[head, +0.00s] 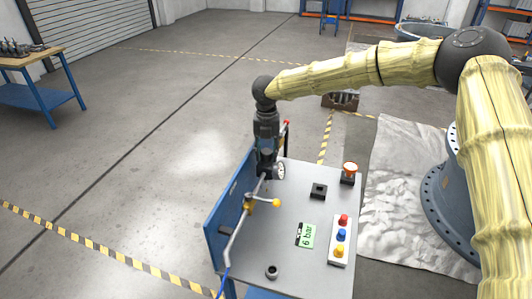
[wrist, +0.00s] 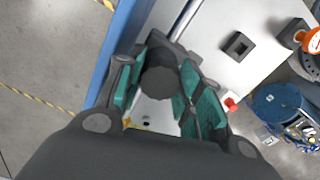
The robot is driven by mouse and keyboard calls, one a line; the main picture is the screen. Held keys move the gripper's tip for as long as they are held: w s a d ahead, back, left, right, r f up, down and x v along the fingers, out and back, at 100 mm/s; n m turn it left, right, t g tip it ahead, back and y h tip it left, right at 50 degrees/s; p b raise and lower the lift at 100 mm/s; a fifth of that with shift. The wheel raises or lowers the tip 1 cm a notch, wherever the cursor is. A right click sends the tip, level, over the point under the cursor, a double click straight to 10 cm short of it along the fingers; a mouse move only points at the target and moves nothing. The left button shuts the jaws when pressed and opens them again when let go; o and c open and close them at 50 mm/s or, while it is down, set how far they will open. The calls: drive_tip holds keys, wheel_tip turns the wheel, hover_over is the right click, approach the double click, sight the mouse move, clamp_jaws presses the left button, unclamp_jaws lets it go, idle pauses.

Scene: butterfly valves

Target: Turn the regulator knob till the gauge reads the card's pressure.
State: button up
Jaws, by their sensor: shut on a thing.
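My gripper (head: 266,160) points down over the back left of the bench. In the wrist view its teal finger pads stand on both sides of a dark, round, ridged knob (wrist: 160,82), and the gripper is shut on it. In the head view the knob is hidden behind the fingers. The small round gauge (head: 280,172) sits just right of the fingertips on the pipe; its needle is too small to read. The green and white card (head: 307,236) lies on the bench top and reads "6 bar".
A yellow-handled valve (head: 262,204) sits on the pipe in front of my gripper. The bench (head: 290,262) also bears a box with red, blue and yellow buttons (head: 341,238), a black square block (head: 318,191) and an orange-topped device (head: 349,172). A blue panel edges its left side.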

sight(267, 151)
drive_tip(key=m, duration=0.2)
drive_tip(key=m+b, duration=0.1)
drive_tip(key=m, duration=0.2)
drive_tip(key=shift+f+m, duration=0.3)
drive_tip(key=shift+s+m+b, duration=0.1)
drive_tip(key=shift+m+b, duration=0.6)
drive_tip(key=shift+m, duration=1.5)
drive_tip(key=shift+r, duration=0.1)
drive_tip(key=o, duration=0.7)
drive_tip(key=shift+o, duration=0.2)
drive_tip(key=shift+r, duration=0.1)
wheel_tip(267, 151, up, 12)
